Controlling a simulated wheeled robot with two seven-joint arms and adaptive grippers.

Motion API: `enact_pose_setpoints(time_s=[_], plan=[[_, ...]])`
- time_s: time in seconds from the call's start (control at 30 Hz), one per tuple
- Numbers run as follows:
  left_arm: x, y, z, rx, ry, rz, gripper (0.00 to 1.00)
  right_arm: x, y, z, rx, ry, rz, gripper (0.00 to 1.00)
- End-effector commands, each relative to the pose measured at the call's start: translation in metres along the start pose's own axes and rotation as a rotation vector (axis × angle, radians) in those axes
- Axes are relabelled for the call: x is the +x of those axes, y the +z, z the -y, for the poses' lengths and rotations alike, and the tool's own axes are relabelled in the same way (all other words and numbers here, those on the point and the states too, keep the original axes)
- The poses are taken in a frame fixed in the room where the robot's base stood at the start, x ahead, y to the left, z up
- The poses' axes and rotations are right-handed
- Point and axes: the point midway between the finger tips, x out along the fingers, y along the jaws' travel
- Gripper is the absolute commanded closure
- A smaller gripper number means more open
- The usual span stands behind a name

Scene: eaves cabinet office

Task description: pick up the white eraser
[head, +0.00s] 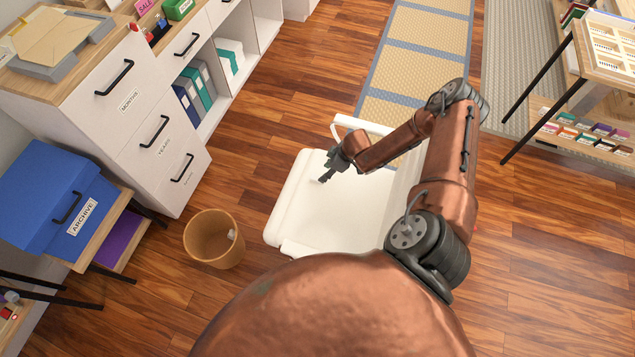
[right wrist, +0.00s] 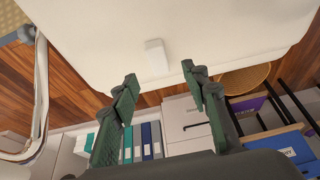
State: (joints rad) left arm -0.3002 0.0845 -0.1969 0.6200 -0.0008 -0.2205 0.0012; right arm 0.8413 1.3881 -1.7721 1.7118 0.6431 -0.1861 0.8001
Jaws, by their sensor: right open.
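The white eraser (right wrist: 157,57) shows in the right wrist view as a small pale block lying on a white flat surface (right wrist: 95,45). It sits beyond my right fingertips, in line with the gap between them, with no finger touching it. My right gripper (right wrist: 160,74) is open and empty. In the head view my right gripper (head: 325,177) is over the same white surface (head: 310,220); I cannot make out the eraser there, white against white. My left gripper is in neither view.
White drawers (head: 150,130) and a blue archive box (head: 50,200) line the left. Wooden floor (head: 540,240) is clear at right.

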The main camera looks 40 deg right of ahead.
Motion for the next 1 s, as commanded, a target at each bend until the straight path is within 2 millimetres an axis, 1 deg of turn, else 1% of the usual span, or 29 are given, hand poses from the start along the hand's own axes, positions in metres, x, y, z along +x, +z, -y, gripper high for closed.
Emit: enact_pose_setpoints(time_s=[0.03,0.2,0.37,0.63,0.73,0.9,1.0], plan=[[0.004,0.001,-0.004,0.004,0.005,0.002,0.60,0.005,0.001,-0.002,-0.008,0.005,0.003,0.58],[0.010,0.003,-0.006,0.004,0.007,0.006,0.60,0.023,0.001,-0.002,-0.012,0.005,0.003,0.58],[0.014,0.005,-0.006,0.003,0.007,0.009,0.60,0.034,0.001,-0.002,-0.010,0.005,0.002,0.58],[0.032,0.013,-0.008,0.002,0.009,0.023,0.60,0.074,0.002,-0.002,-0.010,0.004,0.004,0.58],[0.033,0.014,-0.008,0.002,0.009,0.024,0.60,0.078,0.001,-0.002,-0.009,0.005,0.002,0.58],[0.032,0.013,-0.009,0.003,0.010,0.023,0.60,0.076,0.000,-0.002,-0.008,0.005,0.001,0.58],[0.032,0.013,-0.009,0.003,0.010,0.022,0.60,0.076,0.000,-0.002,-0.008,0.005,0.001,0.64]])
